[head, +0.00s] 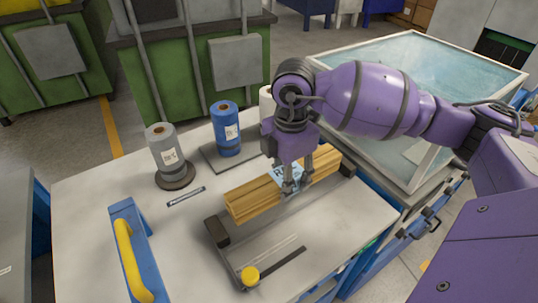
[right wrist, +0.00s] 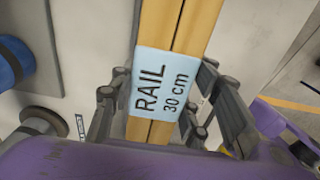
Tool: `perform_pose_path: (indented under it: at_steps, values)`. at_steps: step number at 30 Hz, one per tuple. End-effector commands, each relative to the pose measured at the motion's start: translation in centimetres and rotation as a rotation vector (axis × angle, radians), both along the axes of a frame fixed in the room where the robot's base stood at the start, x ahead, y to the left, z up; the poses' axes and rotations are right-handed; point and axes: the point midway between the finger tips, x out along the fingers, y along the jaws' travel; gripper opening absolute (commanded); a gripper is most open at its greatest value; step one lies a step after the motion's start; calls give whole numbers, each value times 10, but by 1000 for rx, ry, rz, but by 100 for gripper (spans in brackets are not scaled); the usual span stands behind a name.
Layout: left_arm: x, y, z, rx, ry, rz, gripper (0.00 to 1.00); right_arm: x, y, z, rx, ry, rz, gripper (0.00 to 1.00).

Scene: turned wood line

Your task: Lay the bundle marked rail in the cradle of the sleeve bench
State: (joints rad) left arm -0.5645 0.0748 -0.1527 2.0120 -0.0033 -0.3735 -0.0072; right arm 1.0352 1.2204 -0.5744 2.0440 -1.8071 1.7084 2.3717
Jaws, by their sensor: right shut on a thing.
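The bundle of yellow-brown wood strips (head: 252,199) carries a pale blue band, and in the right wrist view its label (right wrist: 166,86) reads "RAIL 30 cm". My right gripper (head: 293,188) is shut on the bundle around this band, with one finger on each side. The bundle lies lengthwise along the cradle (head: 262,238), a grey tray with dark end blocks on the sleeve bench (head: 90,200). The bundle shows just behind or above the cradle; I cannot tell whether it touches it. My left gripper is not in view.
A grey roll (head: 166,150) and a blue roll (head: 226,128) stand behind on the bench, with a white roll partly hidden. A blue tool with a yellow handle (head: 130,260) lies at the left front. A glass-topped case (head: 420,70) stands at the right.

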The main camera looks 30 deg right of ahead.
Motion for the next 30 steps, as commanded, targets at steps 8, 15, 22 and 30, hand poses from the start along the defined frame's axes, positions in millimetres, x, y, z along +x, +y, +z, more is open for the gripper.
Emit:
perform_pose_path:
  at_steps: [8,15,22,30]
  values:
    - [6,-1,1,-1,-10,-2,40,-1,0,-39,0,3,0,0]
    - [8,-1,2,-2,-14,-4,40,-1,0,-39,0,1,0,0]
    - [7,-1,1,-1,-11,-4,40,-1,0,-42,0,3,0,56]
    - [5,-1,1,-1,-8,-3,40,-1,0,-42,0,3,0,62]
